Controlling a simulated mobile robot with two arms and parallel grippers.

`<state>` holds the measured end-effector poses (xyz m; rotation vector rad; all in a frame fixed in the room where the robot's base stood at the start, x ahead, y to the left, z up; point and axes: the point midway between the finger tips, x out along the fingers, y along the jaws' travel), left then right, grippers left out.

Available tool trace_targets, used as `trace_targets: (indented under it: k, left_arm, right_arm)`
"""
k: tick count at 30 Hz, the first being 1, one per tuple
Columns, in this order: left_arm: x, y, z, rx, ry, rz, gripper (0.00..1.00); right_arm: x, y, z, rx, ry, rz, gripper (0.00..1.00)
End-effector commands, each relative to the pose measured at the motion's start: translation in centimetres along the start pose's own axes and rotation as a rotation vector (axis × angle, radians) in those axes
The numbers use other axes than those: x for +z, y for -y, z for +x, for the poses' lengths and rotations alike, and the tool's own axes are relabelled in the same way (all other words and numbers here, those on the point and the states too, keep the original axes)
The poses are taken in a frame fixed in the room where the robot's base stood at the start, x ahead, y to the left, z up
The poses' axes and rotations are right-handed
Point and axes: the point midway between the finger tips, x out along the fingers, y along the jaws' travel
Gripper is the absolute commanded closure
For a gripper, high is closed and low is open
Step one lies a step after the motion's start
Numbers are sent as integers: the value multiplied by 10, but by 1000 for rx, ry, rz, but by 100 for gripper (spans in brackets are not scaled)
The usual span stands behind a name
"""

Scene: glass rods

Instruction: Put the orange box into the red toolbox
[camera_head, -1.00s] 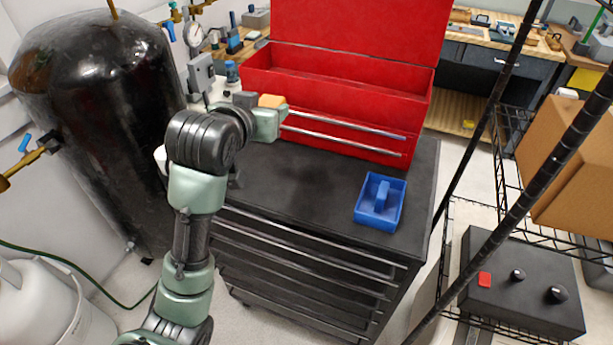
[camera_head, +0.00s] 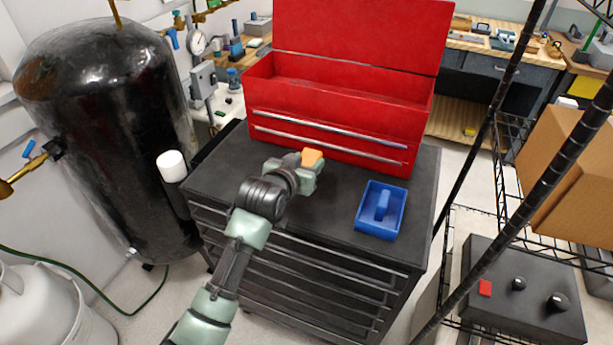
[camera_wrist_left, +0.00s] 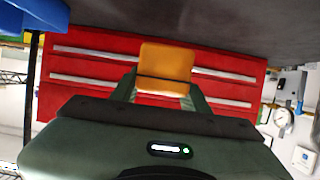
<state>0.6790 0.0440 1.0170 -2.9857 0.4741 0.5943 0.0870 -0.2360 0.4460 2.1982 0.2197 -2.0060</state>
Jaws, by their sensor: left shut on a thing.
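The orange box (camera_head: 312,157) is at the tip of my left gripper (camera_head: 308,165), in front of the red toolbox and above the black cabinet top. In the left wrist view my left gripper (camera_wrist_left: 163,95) is shut on the orange box (camera_wrist_left: 166,66), with the toolbox's drawer front behind it. The red toolbox (camera_head: 335,130) stands at the back of the cabinet top with its lid raised and its top compartment open. Much of the compartment floor is hidden by its front wall. My right gripper is not in view.
A blue tray (camera_head: 366,222) with a handle lies on the black cabinet (camera_head: 318,210), right of my left gripper. A black tank (camera_head: 100,130) stands at the left. A wire shelf with a black post (camera_head: 500,235) and a cardboard box (camera_head: 570,165) is at the right.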

Motion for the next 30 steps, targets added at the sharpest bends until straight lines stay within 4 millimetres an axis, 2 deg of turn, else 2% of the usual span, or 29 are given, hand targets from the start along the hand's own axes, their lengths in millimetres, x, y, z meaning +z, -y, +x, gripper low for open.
trace_targets:
  k: [5,13,26,27,29,30]
  left_arm:
    - [14,0,6,0,0,1,99]
    - [47,0,20,-1,1,2,99]
    - [54,0,23,0,-1,1,99]
    - [54,0,22,0,0,1,46]
    - [54,0,22,0,0,1,33]
    - [54,0,22,0,0,1,33]
  right_arm:
    - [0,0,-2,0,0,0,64]
    - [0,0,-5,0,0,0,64]
    - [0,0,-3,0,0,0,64]
    - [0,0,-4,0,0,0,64]
    - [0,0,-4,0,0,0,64]
    - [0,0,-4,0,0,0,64]
